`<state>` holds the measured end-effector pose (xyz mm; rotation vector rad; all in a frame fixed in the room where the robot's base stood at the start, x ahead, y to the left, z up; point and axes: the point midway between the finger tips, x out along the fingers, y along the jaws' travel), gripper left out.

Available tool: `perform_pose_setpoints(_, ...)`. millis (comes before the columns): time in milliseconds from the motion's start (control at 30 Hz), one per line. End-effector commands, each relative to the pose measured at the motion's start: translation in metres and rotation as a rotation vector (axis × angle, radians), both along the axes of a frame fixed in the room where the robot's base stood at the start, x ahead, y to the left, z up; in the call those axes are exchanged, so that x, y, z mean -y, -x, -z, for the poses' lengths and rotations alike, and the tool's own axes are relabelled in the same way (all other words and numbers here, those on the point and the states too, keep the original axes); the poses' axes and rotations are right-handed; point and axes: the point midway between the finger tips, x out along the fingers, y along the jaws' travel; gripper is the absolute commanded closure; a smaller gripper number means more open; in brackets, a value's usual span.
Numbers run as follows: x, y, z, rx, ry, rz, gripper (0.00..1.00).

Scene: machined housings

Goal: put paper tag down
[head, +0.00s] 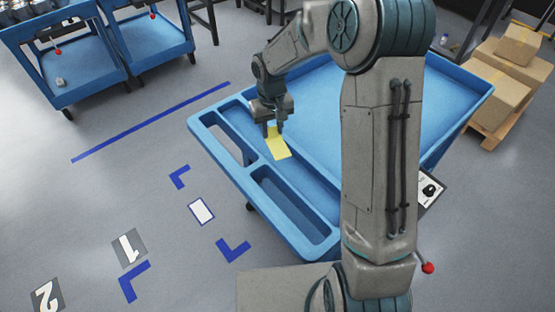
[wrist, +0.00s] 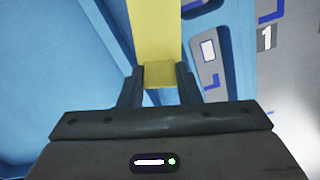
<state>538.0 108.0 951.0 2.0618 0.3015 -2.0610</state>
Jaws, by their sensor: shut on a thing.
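The yellow paper tag (head: 279,147) is in my gripper (head: 272,128) in the head view. The gripper is shut on one end of the tag, and the rest sticks out past the fingers. In the wrist view the tag (wrist: 156,35) runs from between the fingertips of my gripper (wrist: 159,77) to the top edge. Tag and gripper are over the left part of the blue cart (head: 330,240), close to its long narrow compartments. I cannot tell whether the tag touches the cart surface.
The cart's wide tray (head: 455,95) looks empty, though my arm hides part of it. Other blue carts (head: 75,85) stand at the upper left. Cardboard boxes (head: 495,85) sit on a pallet at the right. The floor to the left, with blue markings (head: 150,122), is clear.

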Motion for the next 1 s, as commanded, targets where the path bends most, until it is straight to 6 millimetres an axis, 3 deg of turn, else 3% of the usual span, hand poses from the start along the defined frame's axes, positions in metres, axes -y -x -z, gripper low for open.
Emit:
perform_pose_setpoints(33, -0.021, -0.004, 0.004, 0.003, -0.001, -0.050, 0.91)
perform_pose_setpoints(200, -0.074, -0.008, 0.001, 0.001, -0.002, -0.181, 0.91)
perform_pose_setpoints(300, -0.097, -0.007, -0.001, 0.000, -0.002, -0.239, 0.91)
perform_pose_setpoints(467, -0.117, -0.006, -0.003, -0.001, -0.004, -0.289, 0.91)
perform_pose_setpoints(633, -0.104, -0.010, 0.004, -0.005, -0.003, -0.296, 0.91)
perform_pose_setpoints(1000, -0.028, -0.034, 0.052, -0.005, -0.004, -0.295, 0.91)
